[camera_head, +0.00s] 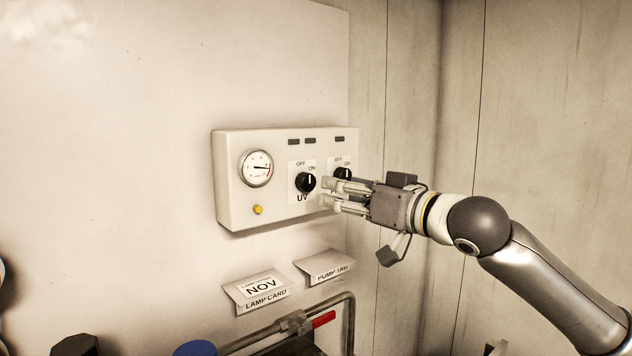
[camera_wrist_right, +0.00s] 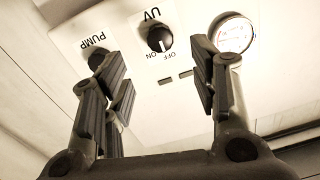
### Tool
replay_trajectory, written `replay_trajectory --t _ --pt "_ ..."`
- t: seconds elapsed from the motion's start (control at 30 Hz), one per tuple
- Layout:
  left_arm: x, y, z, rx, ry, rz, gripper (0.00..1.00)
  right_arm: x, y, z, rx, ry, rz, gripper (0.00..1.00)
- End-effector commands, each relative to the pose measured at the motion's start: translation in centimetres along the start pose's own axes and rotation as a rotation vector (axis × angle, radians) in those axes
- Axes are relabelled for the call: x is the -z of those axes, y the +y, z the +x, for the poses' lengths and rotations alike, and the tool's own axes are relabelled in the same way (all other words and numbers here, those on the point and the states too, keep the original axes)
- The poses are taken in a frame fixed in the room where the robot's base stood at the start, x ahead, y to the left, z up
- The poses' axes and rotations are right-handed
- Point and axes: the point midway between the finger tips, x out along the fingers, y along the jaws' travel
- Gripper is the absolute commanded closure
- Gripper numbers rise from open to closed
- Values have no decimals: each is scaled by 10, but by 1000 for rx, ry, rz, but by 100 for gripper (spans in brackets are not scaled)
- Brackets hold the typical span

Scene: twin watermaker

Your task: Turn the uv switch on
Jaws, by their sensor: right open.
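The UV switch (camera_head: 306,182) is a black rotary knob on the white control panel (camera_head: 232,190), with OFF and ON labels above it. It also shows in the right wrist view (camera_wrist_right: 160,39), upside down; its white mark faces the labels, but I cannot tell its exact setting. My right gripper (camera_head: 328,192) is open and empty, just right of the knob in the head view. In the right wrist view the spread fingers (camera_wrist_right: 160,75) frame the knob, which lies beyond them. I see no contact with it. My left gripper is not in view.
The pump knob (camera_head: 342,174) is close beside the UV switch, partly hidden by my gripper. A round gauge (camera_head: 256,168) and a yellow button (camera_head: 258,210) are left. Below are the lamp card (camera_head: 262,291), the pump tag (camera_head: 325,266) and a pipe with a red handle (camera_head: 322,320).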

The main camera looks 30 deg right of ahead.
Motion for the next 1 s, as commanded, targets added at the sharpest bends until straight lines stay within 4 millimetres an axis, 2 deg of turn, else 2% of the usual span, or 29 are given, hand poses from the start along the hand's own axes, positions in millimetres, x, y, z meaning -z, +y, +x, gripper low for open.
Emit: replay_trajectory --t 0.03,0.6,1.0 --pt "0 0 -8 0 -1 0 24 4 0 5 -1 -2 -1 46" --pt "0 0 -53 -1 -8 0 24 5 1 48 -1 3 4 46" --pt "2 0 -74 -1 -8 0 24 2 0 80 0 1 3 46"
